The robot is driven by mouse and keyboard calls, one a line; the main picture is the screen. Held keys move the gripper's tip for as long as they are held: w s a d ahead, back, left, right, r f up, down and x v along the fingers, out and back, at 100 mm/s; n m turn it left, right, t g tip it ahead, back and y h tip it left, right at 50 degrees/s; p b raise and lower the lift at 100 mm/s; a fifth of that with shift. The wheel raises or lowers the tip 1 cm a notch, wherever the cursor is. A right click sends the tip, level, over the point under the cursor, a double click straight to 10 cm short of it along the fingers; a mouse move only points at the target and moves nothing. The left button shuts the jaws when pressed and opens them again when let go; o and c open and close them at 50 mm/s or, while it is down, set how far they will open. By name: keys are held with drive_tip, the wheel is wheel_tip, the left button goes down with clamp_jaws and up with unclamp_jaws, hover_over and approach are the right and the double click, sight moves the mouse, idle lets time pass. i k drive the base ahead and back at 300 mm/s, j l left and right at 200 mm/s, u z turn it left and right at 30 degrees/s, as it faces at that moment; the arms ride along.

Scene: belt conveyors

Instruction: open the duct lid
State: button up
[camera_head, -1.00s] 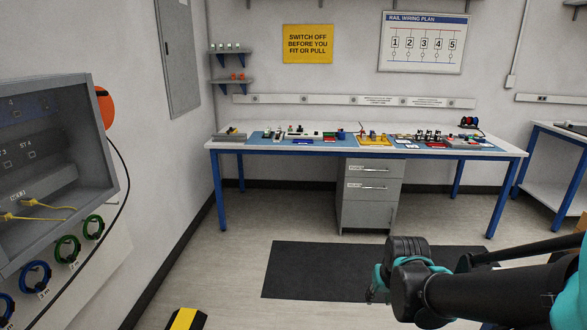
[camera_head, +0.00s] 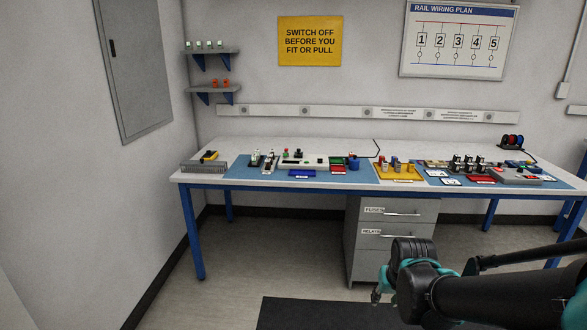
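A long grey ribbed piece (camera_head: 203,166) lies at the left end of the workbench; it looks like the wiring duct, but it is too small to tell whether a lid sits on it. My arm reaches in from the lower right. My gripper (camera_head: 377,297) points down at the arm's end, in front of the bench and well apart from everything on it. Its fingers are mostly hidden behind the arm's black joint, so I cannot tell whether they are open or shut.
The white workbench (camera_head: 222,151) has blue legs and carries a blue mat (camera_head: 240,172) with several small devices. A grey drawer unit (camera_head: 390,248) stands beneath it. A dark floor mat (camera_head: 300,313) lies in front. The floor to the left is clear.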

sight(201, 163)
drive_tip(key=i+z, duration=0.35)
drive_tip(key=i, duration=0.15)
drive_tip(key=i+z, duration=0.35)
drive_tip(key=i, duration=0.15)
drive_tip(key=i+j+z, duration=0.2)
drive_tip(key=i+z, duration=0.15)
drive_tip(key=i+l+z, duration=0.1)
drive_tip(key=i+z, duration=0.25)
drive_tip(key=i, duration=0.85)
drive_tip(key=u, duration=3.45)
drive_tip(key=i+j+z, duration=0.75)
